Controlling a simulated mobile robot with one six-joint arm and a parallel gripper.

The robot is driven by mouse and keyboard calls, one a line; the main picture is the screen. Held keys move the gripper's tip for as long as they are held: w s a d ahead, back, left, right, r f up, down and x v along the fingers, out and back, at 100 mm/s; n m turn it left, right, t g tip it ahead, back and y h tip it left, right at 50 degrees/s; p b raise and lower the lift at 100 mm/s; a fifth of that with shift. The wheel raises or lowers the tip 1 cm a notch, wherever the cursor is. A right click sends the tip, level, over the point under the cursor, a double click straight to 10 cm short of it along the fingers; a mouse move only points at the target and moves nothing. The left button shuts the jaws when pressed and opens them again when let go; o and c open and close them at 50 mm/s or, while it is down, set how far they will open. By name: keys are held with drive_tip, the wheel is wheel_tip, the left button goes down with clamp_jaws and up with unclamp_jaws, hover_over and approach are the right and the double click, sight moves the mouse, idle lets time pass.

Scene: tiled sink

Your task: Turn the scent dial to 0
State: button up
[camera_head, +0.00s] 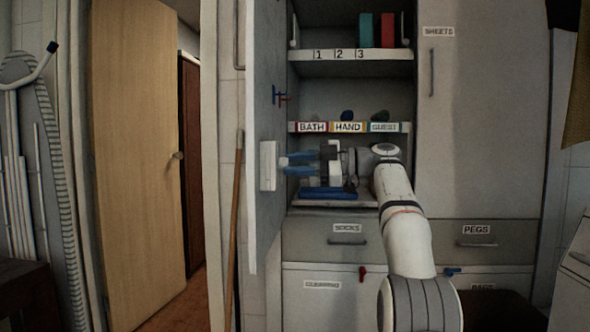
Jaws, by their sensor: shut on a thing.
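A white box (268,165) is fixed to the inner face of the open cupboard door, left of centre. My gripper (284,165) reaches left from the arm, with its blue fingertips at the box's right side. The fingers are shut on the scent dial there. The dial is too small and too covered by the fingers to make out, and no numbers or pointer on it can be read.
The open door (257,90) stands left of the shelves. A shelf (350,55) marked 1, 2, 3 holds teal and red items; a lower shelf (405,127) is labelled BATH, HAND, GUEST. Blue items (328,193) lie below my gripper. A broom handle (236,200) leans left of the door.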

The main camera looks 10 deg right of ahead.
drive_tip(key=shift+r+n, duration=0.1)
drive_tip(key=shift+n, duration=0.3)
drive_tip(key=o, duration=1)
drive_tip(key=shift+w, duration=0.1)
drive_tip(key=p+v, duration=0.1)
drive_tip(key=v, duration=0.7)
drive_tip(key=shift+p, duration=0.4)
